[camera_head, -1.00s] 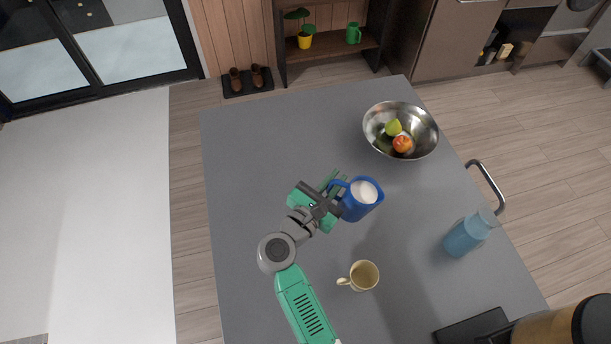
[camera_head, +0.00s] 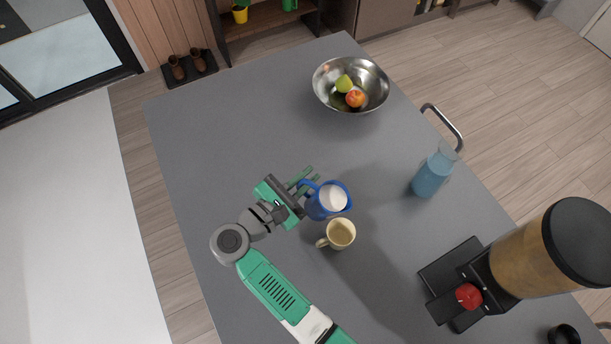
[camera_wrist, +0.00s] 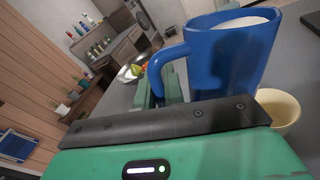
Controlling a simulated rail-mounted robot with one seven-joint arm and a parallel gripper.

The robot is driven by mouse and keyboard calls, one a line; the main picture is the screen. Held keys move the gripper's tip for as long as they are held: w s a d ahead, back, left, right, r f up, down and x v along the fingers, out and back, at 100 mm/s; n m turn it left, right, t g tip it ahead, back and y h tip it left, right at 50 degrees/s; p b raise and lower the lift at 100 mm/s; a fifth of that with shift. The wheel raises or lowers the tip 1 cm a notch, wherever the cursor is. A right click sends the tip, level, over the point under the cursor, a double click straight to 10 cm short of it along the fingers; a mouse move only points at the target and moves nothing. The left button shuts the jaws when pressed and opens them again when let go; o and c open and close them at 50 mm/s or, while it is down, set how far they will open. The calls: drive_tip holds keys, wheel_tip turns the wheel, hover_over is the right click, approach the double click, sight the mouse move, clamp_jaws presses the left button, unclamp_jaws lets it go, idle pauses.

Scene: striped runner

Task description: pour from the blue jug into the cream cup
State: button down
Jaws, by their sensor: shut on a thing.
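The blue jug (camera_head: 324,205) holds white liquid and is near upright in the head view. My gripper (camera_head: 304,184) is shut on its handle, at the jug's left side. In the wrist view the jug (camera_wrist: 228,62) fills the upper right, its handle between my gripper's fingers (camera_wrist: 160,92). The cream cup (camera_head: 340,236) stands upright on the table just below the jug in the head view, its handle to the left. It also shows in the wrist view (camera_wrist: 281,108), partly hidden behind the jug and gripper. The cup's inside looks empty in the head view.
A steel bowl (camera_head: 325,93) with fruit stands at the table's far side. A glass bottle with blue liquid (camera_head: 432,172) stands to the right. A coffee grinder-like machine (camera_head: 522,262) stands at lower right. The grey table (camera_head: 220,130) is clear at the left.

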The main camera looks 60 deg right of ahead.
drive_tip(key=shift+f+m+b, duration=0.3)
drive_tip(key=shift+f+b, duration=0.25)
drive_tip(key=shift+b, duration=0.4)
drive_tip(key=shift+w+f+m+b, duration=0.1)
drive_tip(key=shift+f+m+b, duration=0.2)
drive_tip(key=shift+b, duration=0.35)
drive_tip(key=shift+a+f+y+b, duration=0.1)
drive_tip(key=shift+f+y+b, duration=0.1)
drive_tip(key=shift+y+b, duration=0.1)
drive_tip(key=shift+f+m+b, duration=0.4)
drive_tip(key=shift+m+b, duration=0.1)
drive_tip(key=shift+b, duration=0.6)
drive_tip(key=shift+f+b, duration=0.1)
drive_tip(key=shift+b, duration=0.5)
